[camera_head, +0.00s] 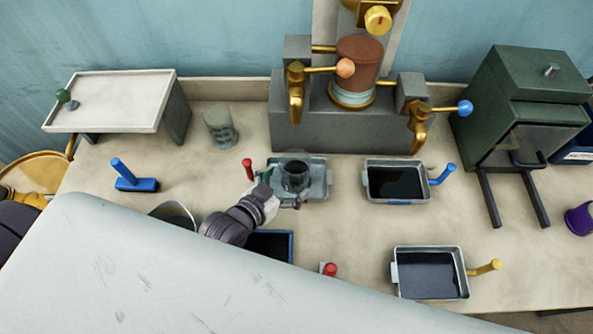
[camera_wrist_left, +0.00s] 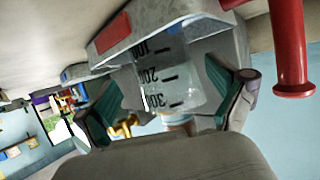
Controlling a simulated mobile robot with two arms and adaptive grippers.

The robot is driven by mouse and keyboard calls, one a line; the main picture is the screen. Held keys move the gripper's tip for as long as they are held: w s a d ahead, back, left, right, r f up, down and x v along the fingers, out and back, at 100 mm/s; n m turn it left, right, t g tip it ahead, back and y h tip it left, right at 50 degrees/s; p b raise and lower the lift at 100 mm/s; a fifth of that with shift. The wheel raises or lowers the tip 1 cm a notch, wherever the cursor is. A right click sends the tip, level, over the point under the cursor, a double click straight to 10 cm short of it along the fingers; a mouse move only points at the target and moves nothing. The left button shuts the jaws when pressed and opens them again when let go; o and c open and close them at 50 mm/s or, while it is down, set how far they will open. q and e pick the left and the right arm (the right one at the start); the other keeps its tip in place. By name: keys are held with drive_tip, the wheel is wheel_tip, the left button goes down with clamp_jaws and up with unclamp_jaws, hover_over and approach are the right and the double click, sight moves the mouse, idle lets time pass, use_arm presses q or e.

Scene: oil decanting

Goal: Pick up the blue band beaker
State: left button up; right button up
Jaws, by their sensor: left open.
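My left gripper (camera_head: 281,188) is at the beaker's near side. In the left wrist view, the beaker (camera_wrist_left: 162,76) with black 100, 200 and 300 marks shows between the open green-padded fingers of my left gripper (camera_wrist_left: 168,102). Contact cannot be told. A second, greyish beaker (camera_head: 219,128) stands farther left by the white stand. My right gripper is not in view.
The tray's red handle (camera_head: 247,169) is close to my left gripper. A tray with a blue handle (camera_head: 397,183) and one with a yellow handle (camera_head: 430,274) hold dark liquid. A press (camera_head: 330,125) with brass taps stands behind. A blue-rimmed tray (camera_head: 291,248) lies nearer.

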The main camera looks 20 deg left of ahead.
sight(304, 167)
use_arm(q)
drive_tip(key=shift+p+x, duration=0.55)
drive_tip(key=shift+x, duration=1.75)
drive_tip(key=shift+w+f, duration=0.3)
drive_tip(key=shift+w, duration=0.15)
drive_tip(key=shift+s, duration=0.1)
drive_tip(key=shift+c, duration=0.2)
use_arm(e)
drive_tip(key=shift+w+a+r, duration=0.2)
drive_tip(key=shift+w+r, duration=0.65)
use_arm(q)
drive_tip(key=shift+c, duration=1.2)
drive_tip(key=c, duration=1.1)
drive_tip(key=shift+r, duration=0.1)
drive_tip(key=shift+c, duration=0.3)
drive_tip(key=shift+r, duration=0.2)
